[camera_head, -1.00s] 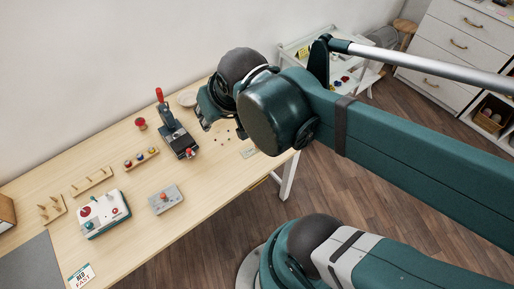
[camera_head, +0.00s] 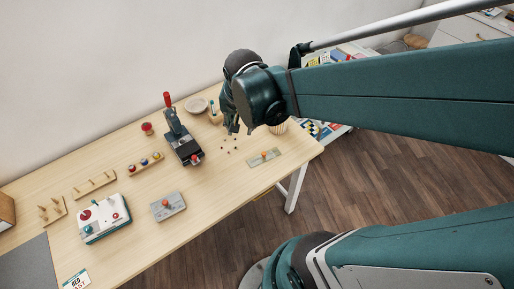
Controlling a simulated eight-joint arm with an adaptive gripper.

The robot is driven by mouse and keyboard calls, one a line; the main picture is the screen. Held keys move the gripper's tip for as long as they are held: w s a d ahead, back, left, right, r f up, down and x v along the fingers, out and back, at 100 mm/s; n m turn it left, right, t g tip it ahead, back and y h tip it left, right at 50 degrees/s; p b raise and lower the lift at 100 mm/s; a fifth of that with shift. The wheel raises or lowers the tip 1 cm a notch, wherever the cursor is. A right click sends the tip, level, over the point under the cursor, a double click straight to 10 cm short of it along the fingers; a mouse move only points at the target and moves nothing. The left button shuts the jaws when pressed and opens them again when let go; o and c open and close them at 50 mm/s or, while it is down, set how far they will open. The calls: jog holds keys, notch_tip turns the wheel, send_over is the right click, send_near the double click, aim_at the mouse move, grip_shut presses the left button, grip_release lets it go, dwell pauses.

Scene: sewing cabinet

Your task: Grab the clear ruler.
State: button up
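A flat, see-through greenish-grey strip with a small orange knob, which looks like the clear ruler (camera_head: 254,161), lies on the right end of the wooden table (camera_head: 215,185). My gripper (camera_head: 234,130) points downward above the table, up and to the left of the strip and apart from it. The fingers are small and dark here, partly merged with my wrist, so I cannot tell how far apart they are. I see nothing held between them.
A press-like tool with a red handle (camera_head: 181,135) stands left of my gripper. A grey box (camera_head: 168,206) and a white control box (camera_head: 103,218) stand further left. Bare tabletop surrounds the strip.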

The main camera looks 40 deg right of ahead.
aim_at(264, 153)
jog(key=d+f+m+g+b, duration=0.2)
jog(key=d+f+m, duration=0.6)
jog(key=f, duration=0.6)
jog(key=shift+d+f+g+b, duration=0.25)
jog(key=shift+d+g+b, duration=0.15)
jog(key=shift+g, duration=0.3)
jog(key=shift+d+f+b, duration=0.15)
jog(key=shift+f+b, duration=0.25)
jog(key=shift+f, duration=0.85)
jog(key=shift+d+f+b, duration=0.2)
jog(key=shift+f+b, duration=0.3)
jog(key=shift+f, duration=0.8)
jog(key=shift+d+f+b, duration=0.2)
jog(key=shift+f+b, duration=0.25)
jog(key=shift+f, duration=0.85)
